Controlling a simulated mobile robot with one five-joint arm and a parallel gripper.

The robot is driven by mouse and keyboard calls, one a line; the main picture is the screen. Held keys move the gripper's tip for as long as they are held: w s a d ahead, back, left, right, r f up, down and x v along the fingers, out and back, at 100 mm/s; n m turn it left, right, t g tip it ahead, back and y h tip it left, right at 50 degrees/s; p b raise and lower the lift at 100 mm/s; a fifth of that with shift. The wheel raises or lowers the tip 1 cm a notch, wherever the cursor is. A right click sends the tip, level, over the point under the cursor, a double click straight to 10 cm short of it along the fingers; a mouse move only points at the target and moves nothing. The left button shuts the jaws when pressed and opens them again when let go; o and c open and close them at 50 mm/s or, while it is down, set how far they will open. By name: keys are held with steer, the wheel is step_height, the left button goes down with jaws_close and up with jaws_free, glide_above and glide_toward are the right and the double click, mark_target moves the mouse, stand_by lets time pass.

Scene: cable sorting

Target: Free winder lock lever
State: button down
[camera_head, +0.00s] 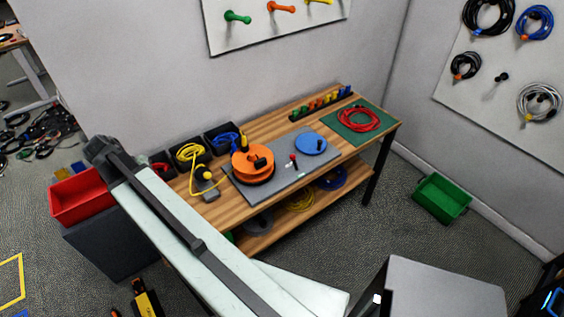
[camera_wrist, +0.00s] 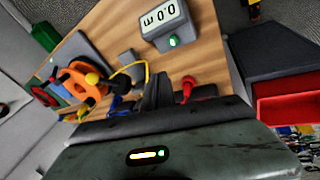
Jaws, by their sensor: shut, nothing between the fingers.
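The winder has an orange reel (camera_head: 252,165) on a grey base plate (camera_head: 265,193). A small lever with a red knob (camera_head: 293,157) stands on the plate between the reel and a blue disc (camera_head: 311,144). The reel also shows at the left of the wrist view (camera_wrist: 73,82), where I cannot clearly make out the lever. My gripper (camera_head: 98,148) is far left of the winder, beyond the bench's left end and above the red bin. Its dark fingers in the wrist view (camera_wrist: 158,90) are shut and empty, apart from the winder.
A red bin (camera_head: 78,197) sits on a dark cabinet left of the wooden bench (camera_head: 225,210). Black bins with cables line the bench's back edge. A yellow cable (camera_head: 191,176) runs to a grey box (camera_head: 205,189). A red coil (camera_head: 360,120) lies on a green mat (camera_head: 378,142).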

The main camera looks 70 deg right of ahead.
mark_target(294, 163)
steer(key=s+d+f+m+g+h+b, duration=0.1)
steer(key=s+d+m+b, duration=0.3)
steer(key=d, duration=0.6)
steer(key=s+d+f+m+g+p, duration=0.15)
steer(key=s+d, duration=0.35)
steer(key=d, duration=0.6)
steer(key=s+d+m+b, duration=0.1)
steer(key=s+d, duration=0.3)
steer(key=s, duration=0.1)
steer(key=s+d+m+g+b, duration=0.1)
steer(key=s+d+m, duration=0.1)
steer(key=s+d, duration=0.3)
steer(key=s+d+f+m+g+b, duration=0.1)
steer(key=s+d, duration=0.3)
steer(key=s, duration=0.2)
steer(key=shift+s+d+m, duration=0.3)
steer(key=shift+d+m, duration=0.05)
steer(key=shift+d, duration=0.05)
steer(key=shift+s+d+g, duration=0.1)
steer(key=shift+s+g, duration=0.15)
steer(key=shift+s, duration=0.05)
steer(key=shift+f, duration=0.1)
steer(key=shift+s+d+f+b, duration=0.1)
steer(key=shift+f+b, duration=0.2)
steer(key=shift+b, duration=0.15)
steer(key=b+x, duration=0.7)
steer(key=x, duration=0.2)
steer(key=shift+f, duration=0.1)
